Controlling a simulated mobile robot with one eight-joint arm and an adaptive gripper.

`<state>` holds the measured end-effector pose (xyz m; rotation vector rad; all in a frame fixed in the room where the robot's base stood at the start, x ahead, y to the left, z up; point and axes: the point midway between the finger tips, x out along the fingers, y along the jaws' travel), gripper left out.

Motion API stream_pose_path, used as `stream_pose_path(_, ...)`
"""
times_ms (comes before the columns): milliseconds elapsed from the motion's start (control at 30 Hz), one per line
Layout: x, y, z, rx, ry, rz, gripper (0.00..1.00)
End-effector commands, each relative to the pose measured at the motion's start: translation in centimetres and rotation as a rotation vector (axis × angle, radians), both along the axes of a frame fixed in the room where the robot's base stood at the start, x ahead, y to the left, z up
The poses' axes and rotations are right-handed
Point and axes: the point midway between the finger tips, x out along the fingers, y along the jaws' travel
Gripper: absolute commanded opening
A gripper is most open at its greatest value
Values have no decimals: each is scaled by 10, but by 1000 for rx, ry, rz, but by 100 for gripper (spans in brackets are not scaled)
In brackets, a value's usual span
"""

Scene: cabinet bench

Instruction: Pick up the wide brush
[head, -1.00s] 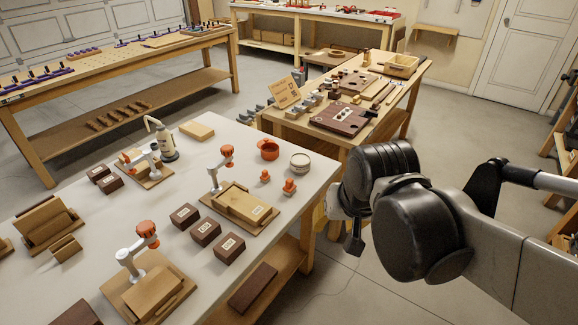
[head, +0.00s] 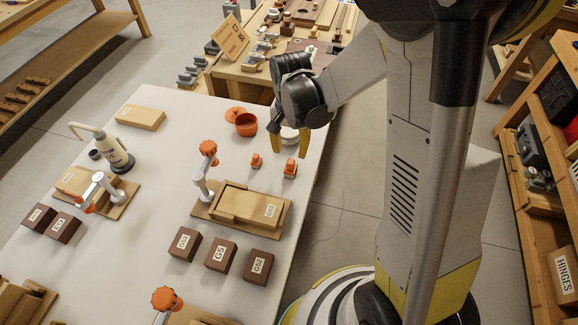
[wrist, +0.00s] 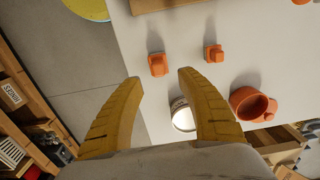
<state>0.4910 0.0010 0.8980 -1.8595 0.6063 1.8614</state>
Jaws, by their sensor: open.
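Two small orange blocks with knob-like tops stand on the white bench top near its right edge. The wider one (head: 290,169) is closer to the edge and is likely the wide brush; bristles cannot be made out. The narrower one (head: 256,161) stands to its left. My gripper (head: 290,150) is open and empty above the bench edge, just beyond the wider block in the head view. In the wrist view the wider block (wrist: 158,65) shows just past my open fingertips (wrist: 160,77), apart from them. The narrower block (wrist: 213,53) is to its right.
A round pale container (wrist: 182,118) shows between my fingers. An orange pot (head: 243,122) stands left of my gripper. A wooden fixture (head: 238,208) with a white-and-orange clamp lies in front of the blocks. Dark labelled boxes (head: 220,254) stand nearer.

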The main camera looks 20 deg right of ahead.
Motion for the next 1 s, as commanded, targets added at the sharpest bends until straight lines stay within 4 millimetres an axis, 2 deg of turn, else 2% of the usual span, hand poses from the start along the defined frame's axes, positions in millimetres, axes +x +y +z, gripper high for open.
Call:
stream_pose_path(167, -1, 0, -12, 0, 0, 1, 45)
stream_pose_path(467, -5, -2, -56, 0, -1, 1, 45)
stream_pose_path(700, -5, -2, -57, 0, -1, 1, 45)
stream_pose_path(733, -5, -2, -57, 0, -1, 1, 41)
stream_pose_path(867, -5, -2, -57, 0, -1, 1, 1)
stream_pose_path(1000, -5, -2, -57, 0, -1, 1, 0)
